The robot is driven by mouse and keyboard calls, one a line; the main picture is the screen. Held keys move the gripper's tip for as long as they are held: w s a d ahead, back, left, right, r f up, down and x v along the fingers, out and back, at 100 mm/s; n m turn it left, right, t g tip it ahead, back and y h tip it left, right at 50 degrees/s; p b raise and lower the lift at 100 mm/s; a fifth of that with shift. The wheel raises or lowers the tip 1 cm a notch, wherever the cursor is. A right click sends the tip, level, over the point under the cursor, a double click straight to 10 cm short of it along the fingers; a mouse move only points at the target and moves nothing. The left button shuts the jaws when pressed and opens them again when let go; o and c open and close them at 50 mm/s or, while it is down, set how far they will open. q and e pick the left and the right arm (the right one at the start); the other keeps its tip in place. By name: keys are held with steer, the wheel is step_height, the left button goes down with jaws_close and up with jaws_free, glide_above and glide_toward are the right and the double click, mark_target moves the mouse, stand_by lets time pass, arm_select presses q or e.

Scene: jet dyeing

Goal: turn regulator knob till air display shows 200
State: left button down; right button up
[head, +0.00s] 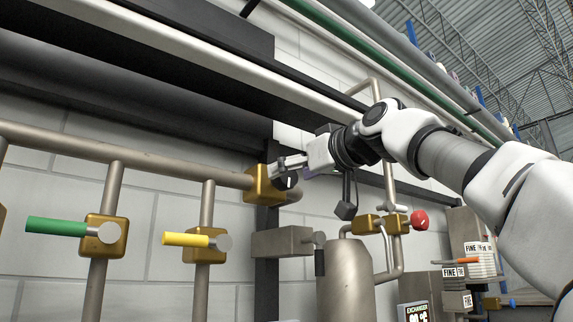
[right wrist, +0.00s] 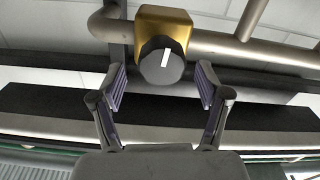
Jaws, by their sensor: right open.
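The regulator knob (right wrist: 161,62) is dark and round with a white pointer line, mounted on a brass block (right wrist: 163,23) on a pipe. In the head view the knob (head: 287,181) sits on the brass block (head: 262,186), partly covered by my right gripper (head: 291,170). In the right wrist view my right gripper (right wrist: 161,85) is open, with one finger on each side of the knob. The knob lies between and slightly beyond the fingertips; I see gaps on both sides. I see no air display reading. My left gripper is not in view.
Valves with a green handle (head: 57,227) and a yellow handle (head: 186,239) stand on pipes at left. A red knob (head: 419,220) and a grey tank (head: 345,280) are at right. A display labelled EXCHANGER (head: 416,312) is cut off at the bottom. Dark beams run overhead.

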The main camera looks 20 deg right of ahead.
mark_target(289, 176)
steer(key=x, duration=0.4)
steer(key=shift+a+f, duration=0.1)
steer(key=shift+f, duration=0.25)
steer(key=shift+s+r, duration=0.1)
steer(key=shift+s, duration=0.3)
steer(key=shift+c, duration=1.3)
steer(key=shift+s+d+r, duration=0.1)
steer(key=shift+s+d, duration=0.2)
steer(key=c, duration=0.9)
steer(key=shift+n, duration=1)
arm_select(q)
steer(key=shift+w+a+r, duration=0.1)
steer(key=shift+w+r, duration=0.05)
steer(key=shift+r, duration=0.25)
